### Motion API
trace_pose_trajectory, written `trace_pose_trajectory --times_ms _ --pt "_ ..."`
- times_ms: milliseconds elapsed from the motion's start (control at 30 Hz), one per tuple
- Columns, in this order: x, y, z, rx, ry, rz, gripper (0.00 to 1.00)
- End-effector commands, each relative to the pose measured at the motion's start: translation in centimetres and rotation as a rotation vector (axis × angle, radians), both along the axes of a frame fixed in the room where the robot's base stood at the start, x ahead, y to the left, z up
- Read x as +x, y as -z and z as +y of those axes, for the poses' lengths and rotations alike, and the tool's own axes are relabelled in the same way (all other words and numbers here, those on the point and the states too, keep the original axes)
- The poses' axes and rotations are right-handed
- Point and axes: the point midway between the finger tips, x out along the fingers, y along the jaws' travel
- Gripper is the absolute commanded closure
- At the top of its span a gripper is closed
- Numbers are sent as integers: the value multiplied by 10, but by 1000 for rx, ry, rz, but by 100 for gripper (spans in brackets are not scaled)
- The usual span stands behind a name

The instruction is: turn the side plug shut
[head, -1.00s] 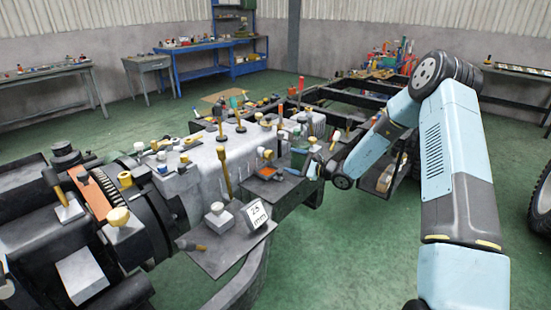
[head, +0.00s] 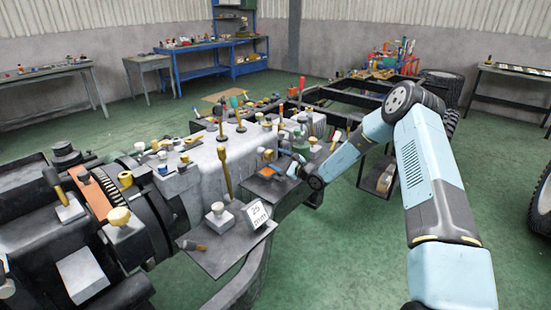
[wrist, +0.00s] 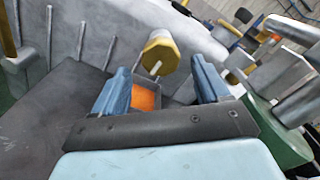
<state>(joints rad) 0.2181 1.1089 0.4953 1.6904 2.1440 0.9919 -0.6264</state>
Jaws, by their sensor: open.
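A yellow hex-headed knob (wrist: 161,52), which looks like the side plug, sticks out from the grey housing (wrist: 95,35) in the wrist view. A thin light pin or bar shows just below its head. My gripper (wrist: 158,68) is open, with one blue finger on each side of the space below and in front of the knob. I cannot tell whether either finger touches it. In the head view my gripper (head: 293,168) is at the near side of the grey housing (head: 205,165), and I cannot make out the plug there.
An orange-bottomed tray (wrist: 146,96) lies behind and between the fingers. Grey cylindrical fittings and a green round part (wrist: 280,140) stand close on the right in the wrist view. A dark plate (head: 222,255) with a "25 mm" block (head: 257,212) lies nearer in the head view.

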Motion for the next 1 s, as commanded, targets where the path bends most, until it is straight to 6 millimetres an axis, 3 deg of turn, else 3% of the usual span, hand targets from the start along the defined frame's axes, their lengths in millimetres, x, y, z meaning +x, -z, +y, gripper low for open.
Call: trace_pose_trajectory --times_ms 300,700,1000 --pt "23 0 30 -1 -1 -2 25" --pt "27 0 34 -1 1 0 25" --pt "27 0 34 -1 0 -1 54"
